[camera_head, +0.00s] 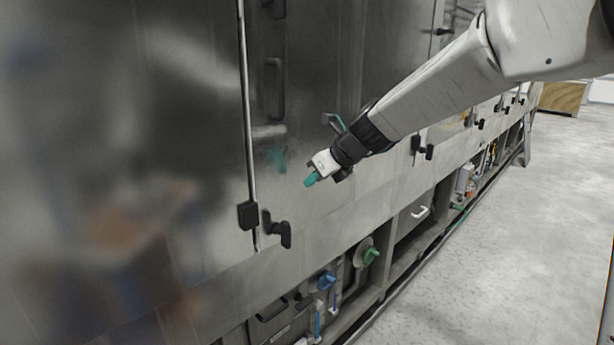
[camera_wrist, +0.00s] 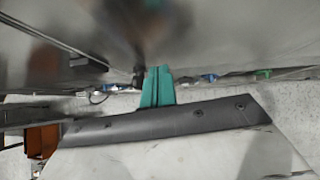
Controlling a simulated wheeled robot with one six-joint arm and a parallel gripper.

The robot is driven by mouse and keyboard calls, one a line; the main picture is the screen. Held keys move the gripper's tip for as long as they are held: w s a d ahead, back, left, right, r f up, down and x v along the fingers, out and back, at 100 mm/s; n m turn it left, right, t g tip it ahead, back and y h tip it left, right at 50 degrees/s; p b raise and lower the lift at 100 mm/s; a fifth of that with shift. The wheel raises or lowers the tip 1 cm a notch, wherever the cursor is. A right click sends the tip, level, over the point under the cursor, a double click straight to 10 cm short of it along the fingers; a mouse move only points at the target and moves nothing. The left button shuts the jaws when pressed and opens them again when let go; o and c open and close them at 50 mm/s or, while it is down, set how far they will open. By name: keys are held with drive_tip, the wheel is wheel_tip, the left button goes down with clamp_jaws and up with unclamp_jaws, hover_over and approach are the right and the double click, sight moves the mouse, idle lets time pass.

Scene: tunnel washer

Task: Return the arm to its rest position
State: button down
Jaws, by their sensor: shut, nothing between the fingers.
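My gripper (camera_head: 312,179) is at the end of my pale arm, which reaches in from the upper right in the head view. Its teal fingers are closed together and hold nothing. They are in front of the washer's steel panel (camera_head: 300,80), apart from the black latch handle (camera_head: 278,229) to the lower left. A faint teal reflection shows on the panel. In the wrist view the teal fingers (camera_wrist: 157,87) are side by side at the middle, with the steel panel above them and pale floor below.
Valves with blue (camera_head: 326,281) and green (camera_head: 371,255) handles sit in the frame under the panel. More latches (camera_head: 421,149) line the washer to the right. The grey floor (camera_head: 470,270) is clear at lower right. A wooden box (camera_head: 562,97) stands far back.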

drive_tip(key=v, duration=0.9)
drive_tip(key=s+d+f+n+g+h, duration=0.1)
drive_tip(key=s+d+f+n+h, duration=0.1)
drive_tip(key=s+d+n, duration=0.3)
drive_tip(key=s+d+f+n+g+h, duration=0.2)
drive_tip(key=s+d+f+n, duration=0.1)
drive_tip(key=s+n, duration=1)
drive_tip(key=s+d+f+n+g+h, duration=0.1)
drive_tip(key=s+d+n, duration=0.5)
drive_tip(key=s, duration=1.1)
wheel_tip(320, 180, down, 2)
drive_tip(key=n+h, duration=0.1)
drive_tip(key=n, duration=0.2)
drive_tip(key=shift+s+d+f+g, duration=0.2)
drive_tip(key=shift+s+d+g, duration=0.15)
drive_tip(key=shift+g, duration=0.05)
